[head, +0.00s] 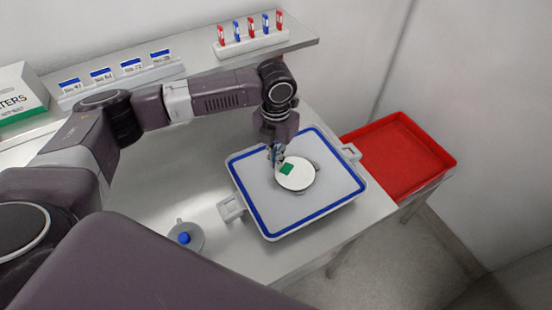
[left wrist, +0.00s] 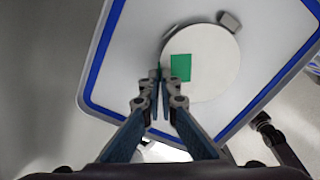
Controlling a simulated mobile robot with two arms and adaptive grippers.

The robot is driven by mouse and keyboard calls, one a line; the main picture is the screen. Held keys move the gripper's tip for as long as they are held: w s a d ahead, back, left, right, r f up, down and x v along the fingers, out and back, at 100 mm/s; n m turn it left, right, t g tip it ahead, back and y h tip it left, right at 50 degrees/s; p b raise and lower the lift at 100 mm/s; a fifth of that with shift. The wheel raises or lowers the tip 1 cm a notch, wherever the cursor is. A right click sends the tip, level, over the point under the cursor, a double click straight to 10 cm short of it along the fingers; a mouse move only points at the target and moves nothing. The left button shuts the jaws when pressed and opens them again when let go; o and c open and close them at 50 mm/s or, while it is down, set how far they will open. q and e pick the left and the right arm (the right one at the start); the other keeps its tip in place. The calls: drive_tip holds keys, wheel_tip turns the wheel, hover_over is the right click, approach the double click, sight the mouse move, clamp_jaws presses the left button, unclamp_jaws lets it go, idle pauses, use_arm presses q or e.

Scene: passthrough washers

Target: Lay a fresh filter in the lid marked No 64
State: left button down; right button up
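The round white filter (head: 296,174) with a green square on it is over the middle of the blue-rimmed lid (head: 250,205). A grey part shows beneath the disc's edge; whether the disc touches it is not clear. In the left wrist view the filter (left wrist: 212,65) is just beyond my fingertips. My left gripper (head: 276,155), also in the left wrist view (left wrist: 159,80), points down at the filter's edge. Its fingers are nearly together, with a green sliver between their tips, apparently the filter's tab. No number is readable on the lid. My right gripper is out of view.
A red tray (head: 400,160) stands right of the table. A grey piece with a blue knob (head: 184,238) lies left of the lid. Behind are a row of blue-labelled holders (head: 130,70), a rack of red and blue tags (head: 250,38) and a filters box (head: 20,95).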

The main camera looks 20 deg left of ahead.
use_arm(q)
drive_tip(key=shift+f, duration=0.25)
drive_tip(key=shift+f, duration=0.3)
idle(0.4)
drive_tip(key=c, duration=1.6)
unclamp_jaws()
drive_tip(key=shift+r+p, duration=3.5)
drive_tip(key=shift+p, duration=0.3)
